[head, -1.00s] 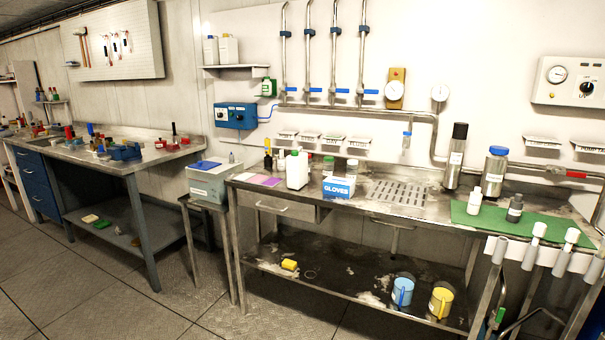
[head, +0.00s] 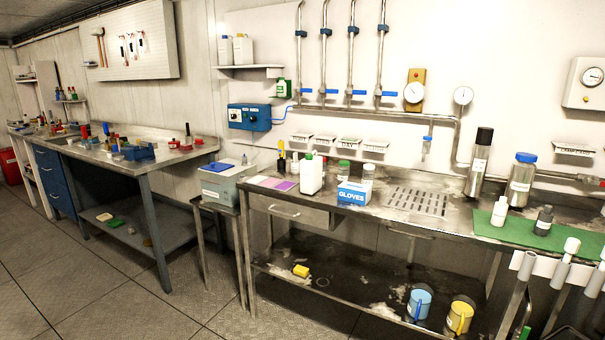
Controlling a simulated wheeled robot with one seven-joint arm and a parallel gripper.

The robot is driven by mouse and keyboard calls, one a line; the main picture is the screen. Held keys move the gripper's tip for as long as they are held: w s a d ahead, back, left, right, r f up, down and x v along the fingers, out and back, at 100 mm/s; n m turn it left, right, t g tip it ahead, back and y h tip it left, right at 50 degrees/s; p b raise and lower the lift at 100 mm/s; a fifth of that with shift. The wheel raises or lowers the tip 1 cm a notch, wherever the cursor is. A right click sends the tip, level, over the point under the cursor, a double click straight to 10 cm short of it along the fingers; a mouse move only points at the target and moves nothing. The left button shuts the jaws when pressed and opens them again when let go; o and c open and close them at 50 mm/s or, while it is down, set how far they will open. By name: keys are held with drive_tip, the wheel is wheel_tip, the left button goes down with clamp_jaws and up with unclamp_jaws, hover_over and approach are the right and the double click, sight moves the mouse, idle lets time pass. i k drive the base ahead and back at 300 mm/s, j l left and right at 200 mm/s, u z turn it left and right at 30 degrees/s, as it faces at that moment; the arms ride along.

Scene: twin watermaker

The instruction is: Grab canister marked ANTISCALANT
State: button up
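No label reading ANTISCALANT can be made out. A white canister with a green cap (head: 311,175) stands upright on the steel bench, left of the blue-and-white gloves box. Two pale canisters stand side by side on the upper wall shelf, a grey-white one (head: 225,50) and a white one with a yellowish cap (head: 243,50). A small green bottle with a white label (head: 282,89) sits on a lower little shelf. The writing on all of these is too small to read. My gripper is not in view.
The steel bench (head: 415,228) also holds the gloves box (head: 353,193), metal flasks (head: 478,162) and a green mat (head: 485,228). A grey box (head: 225,190) stands on a small stand at its left. A cluttered workbench (head: 95,158) is farther left. The floor (head: 110,290) in front is clear.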

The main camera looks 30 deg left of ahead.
sight(311, 166)
drive_tip(key=i+j+u, duration=0.1)
drive_tip(key=i+u, duration=0.7)
drive_tip(key=i+l+u, duration=0.15)
drive_tip(key=i+u, duration=0.2)
drive_tip(key=i+j+u, duration=0.1)
drive_tip(key=i+u, duration=0.65)
drive_tip(key=u, duration=0.15)
drive_tip(key=i+j+z, duration=0.15)
drive_tip(key=i, duration=0.2)
drive_tip(key=i+j+z, duration=0.15)
drive_tip(key=i, duration=0.2)
drive_tip(key=i+z, duration=0.2)
drive_tip(key=z, duration=0.25)
drive_tip(key=i+j+z, duration=0.15)
drive_tip(key=z, duration=0.25)
drive_tip(key=i+j+z, duration=0.15)
drive_tip(key=z, duration=0.3)
drive_tip(key=i+j+z, duration=0.1)
drive_tip(key=j+z, duration=0.3)
drive_tip(key=i+j+z, duration=0.1)
drive_tip(key=z, duration=0.25)
drive_tip(key=i+j+z, duration=0.1)
drive_tip(key=z, duration=0.2)
